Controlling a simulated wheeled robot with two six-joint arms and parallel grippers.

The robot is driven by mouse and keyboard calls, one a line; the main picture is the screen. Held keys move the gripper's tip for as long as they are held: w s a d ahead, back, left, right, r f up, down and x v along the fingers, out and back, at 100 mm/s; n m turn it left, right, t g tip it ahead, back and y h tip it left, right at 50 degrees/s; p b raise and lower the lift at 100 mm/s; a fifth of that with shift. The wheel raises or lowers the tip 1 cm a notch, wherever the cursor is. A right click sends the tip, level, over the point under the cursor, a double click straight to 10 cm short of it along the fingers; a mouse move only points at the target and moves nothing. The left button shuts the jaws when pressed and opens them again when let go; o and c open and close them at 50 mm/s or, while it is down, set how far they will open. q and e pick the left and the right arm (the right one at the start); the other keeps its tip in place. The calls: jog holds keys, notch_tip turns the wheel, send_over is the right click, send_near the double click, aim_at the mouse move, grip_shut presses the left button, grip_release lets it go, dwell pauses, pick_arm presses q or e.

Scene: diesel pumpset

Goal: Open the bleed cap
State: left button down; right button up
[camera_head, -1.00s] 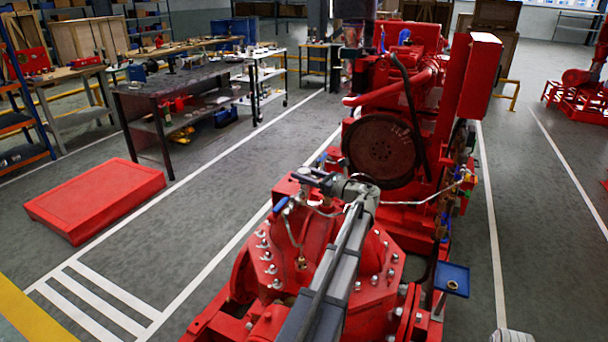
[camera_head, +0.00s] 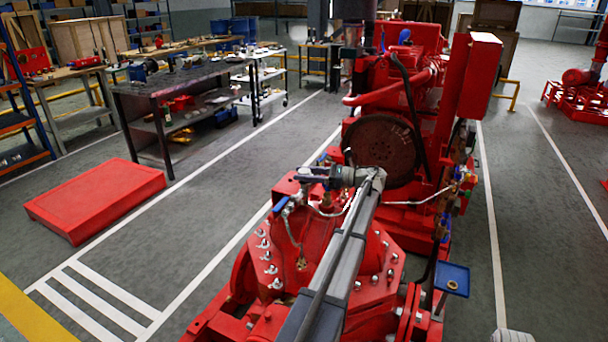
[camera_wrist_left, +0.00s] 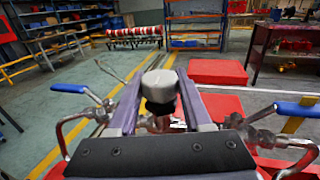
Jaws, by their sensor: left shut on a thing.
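In the left wrist view, the bleed cap (camera_wrist_left: 160,84), a pale grey round cap, sits between the two fingers of my left gripper (camera_wrist_left: 161,90). The fingers are shut on its sides. A dark part shows just below the cap; whether the cap still touches its fitting is hidden. In the head view, my left gripper (camera_head: 312,178) reaches left over the red pump casing (camera_head: 345,260), in front of the engine's round flywheel housing (camera_head: 382,150). The cap is too small to make out there.
Blue-handled valves with bent metal pipes stand close on both sides of the gripper, one at left (camera_wrist_left: 92,95) and one at right (camera_wrist_left: 297,110). A small blue plate (camera_head: 451,279) stands at the pump's right. A red platform (camera_head: 95,200) lies on the open floor.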

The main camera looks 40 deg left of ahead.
dwell(0.3)
pick_arm(q)
jog(key=shift+c, duration=1.7)
grip_release()
jog(key=v, duration=0.8)
jog(key=s+d+f+n+t+h+p, duration=0.1)
jog(key=s+d+f+t+h+p, duration=0.15)
jog(key=d, duration=0.65)
jog(key=s+d+f+n+t+h+p, duration=0.1)
jog(key=s+d+f+t+h+p, duration=0.2)
jog(key=d, duration=0.5)
jog(key=s+d+f+n+t+h+p, duration=0.1)
jog(key=s+d+f+t, duration=0.25)
jog(key=d, duration=0.55)
jog(key=s+d+f+n+h+p, duration=0.1)
jog(key=s+d+n+h+p, duration=0.1)
jog(key=s+d, duration=0.5)
jog(key=s+d+f+n+h+p, duration=0.1)
jog(key=s+d+h, duration=0.4)
jog(key=d, duration=1)
jog(key=s+n, duration=0.1)
jog(key=s, duration=0.1)
jog(key=shift+s+f+t+p, duration=0.25)
jog(key=shift+f+t+p, duration=0.05)
jog(key=shift+t+p, duration=0.1)
